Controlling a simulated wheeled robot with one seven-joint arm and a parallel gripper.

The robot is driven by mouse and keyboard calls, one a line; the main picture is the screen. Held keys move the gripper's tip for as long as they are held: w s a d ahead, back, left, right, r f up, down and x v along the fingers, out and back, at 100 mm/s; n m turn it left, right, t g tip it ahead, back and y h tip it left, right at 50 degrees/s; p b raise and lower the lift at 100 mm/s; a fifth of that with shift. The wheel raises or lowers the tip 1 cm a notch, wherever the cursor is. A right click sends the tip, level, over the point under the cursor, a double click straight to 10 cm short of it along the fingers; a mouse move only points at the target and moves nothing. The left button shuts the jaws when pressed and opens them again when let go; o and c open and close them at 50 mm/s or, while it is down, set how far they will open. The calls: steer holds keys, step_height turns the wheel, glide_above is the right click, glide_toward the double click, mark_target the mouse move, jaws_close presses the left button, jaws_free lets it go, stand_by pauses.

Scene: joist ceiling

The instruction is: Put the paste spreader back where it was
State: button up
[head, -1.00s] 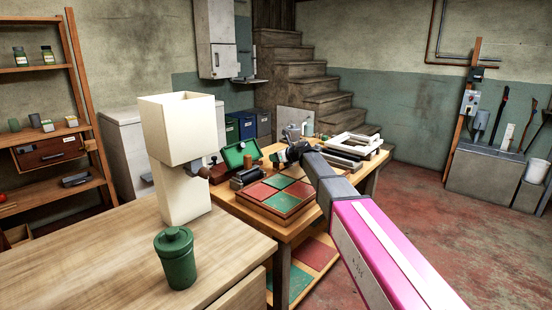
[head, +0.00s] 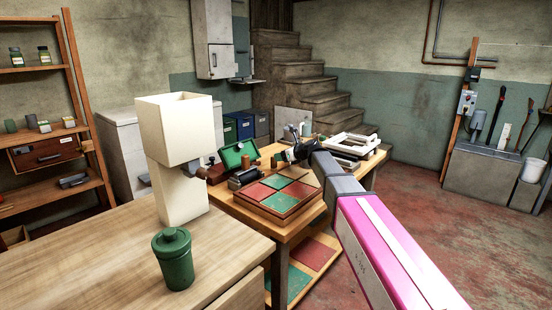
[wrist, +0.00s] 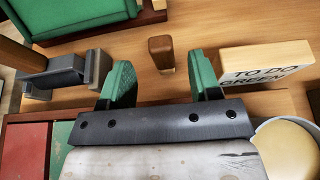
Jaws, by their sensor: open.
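I cannot make out the paste spreader for sure in the head view.
A wooden block reading "TO DO GREEN" (wrist: 265,65) is right of the fingers, above a round tub with tan contents (wrist: 288,150). A dark grey tool (wrist: 55,75) lies left, near an open green case (head: 238,155). A cream stand (head: 180,140) and green canister (head: 173,260) occupy the near table.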

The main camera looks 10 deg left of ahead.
steer(key=v, duration=0.6)
